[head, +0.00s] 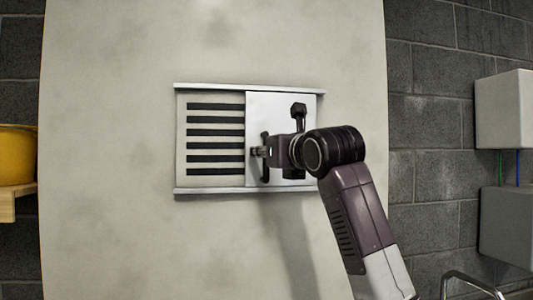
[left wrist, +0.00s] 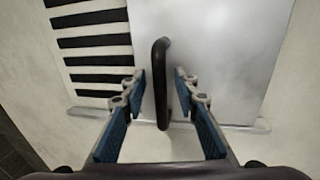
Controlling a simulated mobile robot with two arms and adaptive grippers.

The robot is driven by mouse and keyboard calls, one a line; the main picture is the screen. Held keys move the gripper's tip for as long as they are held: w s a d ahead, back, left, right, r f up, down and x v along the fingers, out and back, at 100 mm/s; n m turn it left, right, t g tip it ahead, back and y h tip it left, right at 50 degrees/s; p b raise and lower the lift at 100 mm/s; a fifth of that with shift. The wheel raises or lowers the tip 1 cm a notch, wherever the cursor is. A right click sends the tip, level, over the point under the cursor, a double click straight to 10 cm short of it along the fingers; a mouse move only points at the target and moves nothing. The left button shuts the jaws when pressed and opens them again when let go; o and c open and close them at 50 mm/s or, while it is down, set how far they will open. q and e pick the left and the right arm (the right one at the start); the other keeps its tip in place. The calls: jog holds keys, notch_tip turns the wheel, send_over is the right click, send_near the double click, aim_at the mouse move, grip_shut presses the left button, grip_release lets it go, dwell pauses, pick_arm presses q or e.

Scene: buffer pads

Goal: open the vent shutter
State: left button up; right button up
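The vent (head: 181,140) is set in a pale wall panel, with dark slots uncovered on its left side. The white sliding shutter (head: 270,108) covers its right side. A black upright bar handle (head: 265,175) stands on the shutter near its left edge; it also shows in the left wrist view (left wrist: 160,60). My left gripper (head: 262,152) is at the handle. In the left wrist view its two fingers (left wrist: 160,88) are apart on either side of the handle, with gaps on both sides. My right gripper is not in view.
Metal rails run along the top (head: 245,88) and bottom (head: 215,190) of the vent. Grey boxes (head: 505,110) hang on the block wall at the right. A yellow object (head: 15,155) sits on a wooden shelf (head: 12,200) at the left edge. The wall panel around the vent is bare.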

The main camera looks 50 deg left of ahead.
pick_arm(q)
jog(key=v, duration=1.2)
dwell(0.3)
